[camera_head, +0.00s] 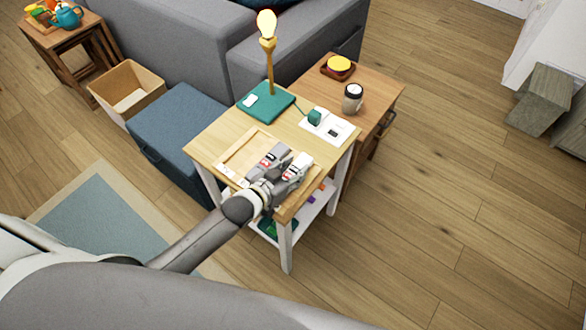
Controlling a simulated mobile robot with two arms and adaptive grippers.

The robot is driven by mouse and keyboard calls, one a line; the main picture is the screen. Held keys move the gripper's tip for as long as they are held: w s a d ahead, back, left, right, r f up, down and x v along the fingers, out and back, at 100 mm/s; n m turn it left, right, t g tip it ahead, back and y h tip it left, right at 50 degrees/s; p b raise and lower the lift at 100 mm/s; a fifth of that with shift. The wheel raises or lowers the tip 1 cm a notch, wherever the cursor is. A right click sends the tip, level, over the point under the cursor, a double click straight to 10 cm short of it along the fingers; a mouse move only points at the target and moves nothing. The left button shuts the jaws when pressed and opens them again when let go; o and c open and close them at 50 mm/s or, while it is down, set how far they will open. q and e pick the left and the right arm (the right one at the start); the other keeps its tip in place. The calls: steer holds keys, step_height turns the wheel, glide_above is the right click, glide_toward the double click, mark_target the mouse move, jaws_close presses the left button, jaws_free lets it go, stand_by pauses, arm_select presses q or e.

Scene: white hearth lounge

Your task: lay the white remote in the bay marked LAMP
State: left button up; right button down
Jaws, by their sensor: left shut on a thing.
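My left gripper (283,163) is over the front part of a small light-wood table (211,143). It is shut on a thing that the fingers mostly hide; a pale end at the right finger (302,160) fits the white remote. A shallow wooden tray (233,157) with raised edges lies under and left of the gripper. Its small labels cannot be read, so I cannot tell which bay is marked LAMP. Whether the held thing touches the tray is unclear. My right gripper is out of view.
A lit lamp (268,53) stands on a teal base (266,107) with a small white item (250,100). Behind the gripper are a teal plug (314,117) and a white panel (341,127). A cup (352,98) stands on the adjoining wooden cabinet (379,88).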

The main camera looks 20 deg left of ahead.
arm_select(q)
steer(key=shift+f, duration=0.4)
steer(key=shift+s+f+b, duration=0.1)
steer(key=shift+f+b, duration=0.15)
steer(key=shift+b, duration=0.05)
